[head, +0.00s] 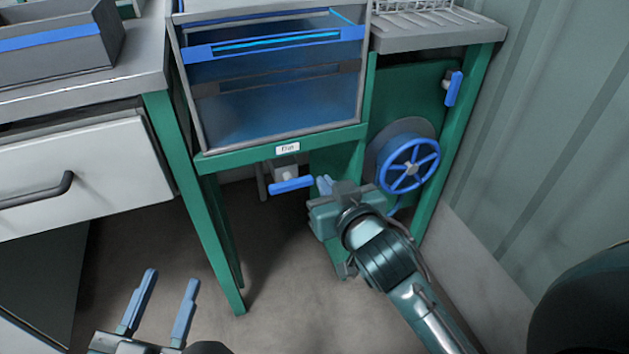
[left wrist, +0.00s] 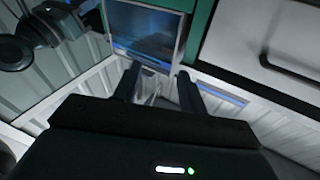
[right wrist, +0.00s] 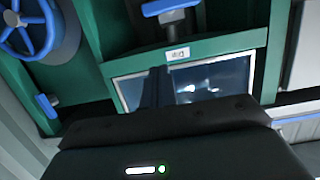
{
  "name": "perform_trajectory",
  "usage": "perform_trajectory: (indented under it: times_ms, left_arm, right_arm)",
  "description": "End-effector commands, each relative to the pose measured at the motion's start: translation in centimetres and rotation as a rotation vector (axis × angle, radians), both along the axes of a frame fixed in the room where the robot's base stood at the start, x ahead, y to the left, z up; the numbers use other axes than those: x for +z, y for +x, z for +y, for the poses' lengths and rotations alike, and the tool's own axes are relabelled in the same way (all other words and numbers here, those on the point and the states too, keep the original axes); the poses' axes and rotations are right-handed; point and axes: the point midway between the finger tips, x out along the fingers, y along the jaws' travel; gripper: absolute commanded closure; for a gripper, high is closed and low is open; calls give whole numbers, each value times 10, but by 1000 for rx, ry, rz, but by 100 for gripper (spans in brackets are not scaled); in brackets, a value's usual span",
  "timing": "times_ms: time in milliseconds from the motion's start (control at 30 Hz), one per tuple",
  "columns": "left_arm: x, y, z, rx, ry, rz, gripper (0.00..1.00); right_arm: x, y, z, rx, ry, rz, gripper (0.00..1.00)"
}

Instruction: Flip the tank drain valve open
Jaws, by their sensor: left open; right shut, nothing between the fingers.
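The tank drain valve (head: 286,174) hangs under the front of the tank, below a small label. Its blue lever (head: 291,186) lies roughly sideways across the grey valve body. The lever also shows at the top of the right wrist view (right wrist: 168,7). My right gripper (head: 325,185) is shut and empty, just right of the lever's right end; a small gap seems to separate them. Its shut fingers show in the right wrist view (right wrist: 155,87). My left gripper (head: 171,278) is open and empty, low at the left, away from the valve.
The clear tank (head: 278,108) sits in a green frame (head: 213,255). A blue handwheel (head: 410,166) and another blue lever (head: 453,88) are to the right. A white drawer (head: 90,170) is at the left. The floor below is clear.

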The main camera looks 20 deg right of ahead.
Motion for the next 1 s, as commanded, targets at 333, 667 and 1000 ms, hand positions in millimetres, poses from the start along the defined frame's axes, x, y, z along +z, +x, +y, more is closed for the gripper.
perform_trajectory:
  times_ms: [333, 667, 1000]
  left_arm:
    - [-6, 1, -3, -20, -52, -1, 58]
    - [10, 6, -6, -60, -92, -113, 58]
    - [27, 10, -3, -62, -77, -218, 58]
  right_arm:
    - [-18, 59, 2, 0, -2, -3, 100]
    - [-53, 94, 3, 0, -1, 3, 100]
    - [-64, 94, 3, 1, -1, 0, 100]
